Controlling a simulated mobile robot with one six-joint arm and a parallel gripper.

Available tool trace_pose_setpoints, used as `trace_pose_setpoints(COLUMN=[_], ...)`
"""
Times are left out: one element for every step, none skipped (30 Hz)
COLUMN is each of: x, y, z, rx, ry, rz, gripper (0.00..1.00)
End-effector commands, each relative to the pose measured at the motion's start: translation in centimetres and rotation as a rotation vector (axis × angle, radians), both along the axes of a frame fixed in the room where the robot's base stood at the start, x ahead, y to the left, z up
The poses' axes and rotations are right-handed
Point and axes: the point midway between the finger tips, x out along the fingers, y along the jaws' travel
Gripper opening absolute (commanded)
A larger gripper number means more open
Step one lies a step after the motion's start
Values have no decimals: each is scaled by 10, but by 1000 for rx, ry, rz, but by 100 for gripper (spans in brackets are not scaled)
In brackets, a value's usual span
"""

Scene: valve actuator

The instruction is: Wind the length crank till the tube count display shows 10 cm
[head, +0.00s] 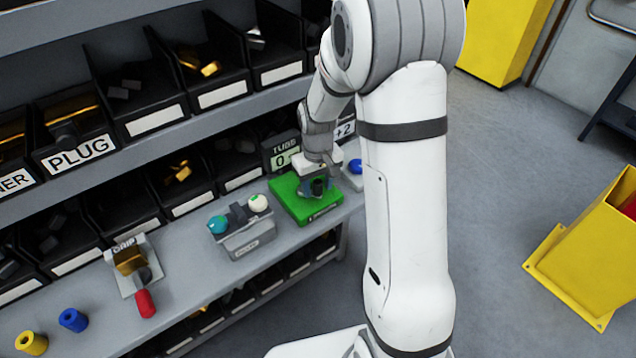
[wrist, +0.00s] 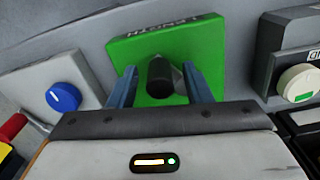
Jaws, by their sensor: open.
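The length crank is a green plate marked LENGTH (wrist: 200,45) with a black upright knob (wrist: 159,76). In the head view the green plate (head: 287,189) lies at the shelf's right end, partly hidden by my arm. My gripper (wrist: 158,80) is open, its two blue fingers on either side of the black knob, with green showing in the gaps. It also shows over the plate in the head view (head: 318,186). The tube count display (head: 284,160) stands behind the plate and reads 0; anything further right on it is hidden by my arm.
A grey box with a teal and a white button (head: 245,228) stands left of the plate. A blue knob (wrist: 64,97) on a grey plate is on the other side. A red-handled clamp (head: 136,277) and yellow and blue tubes lie further left. Bins line the back.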

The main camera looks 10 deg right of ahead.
Motion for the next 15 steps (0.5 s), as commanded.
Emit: trace_pose_setpoints(x=[0, 0, 0, 0, 0, 0, 0, 0, 0, 0, 0, 0, 0, 0, 0], y=[0, 0, 0, 0, 0, 0, 0, 0, 0, 0, 0, 0, 0, -1, -1], z=[-1, -2, -2, -2, -2, -2, -1, -1, -1, -1, -1, -1, -1, -1, -1], rx=[0, 0, 0, 0, 0, 0, 0, 0, 0, 0, 0, 0, 0, 0, 0], ry=[0, 0, 0, 0, 0, 0, 0, 0, 0, 0, 0, 0, 0, 0, 0], rz=[0, 0, 0, 0, 0, 0, 0, 0, 0, 0, 0, 0, 0, -1, -1], gripper=[45, 45, 45, 45, 45, 45, 45, 43, 40, 37, 35, 32, 29, 27, 23])
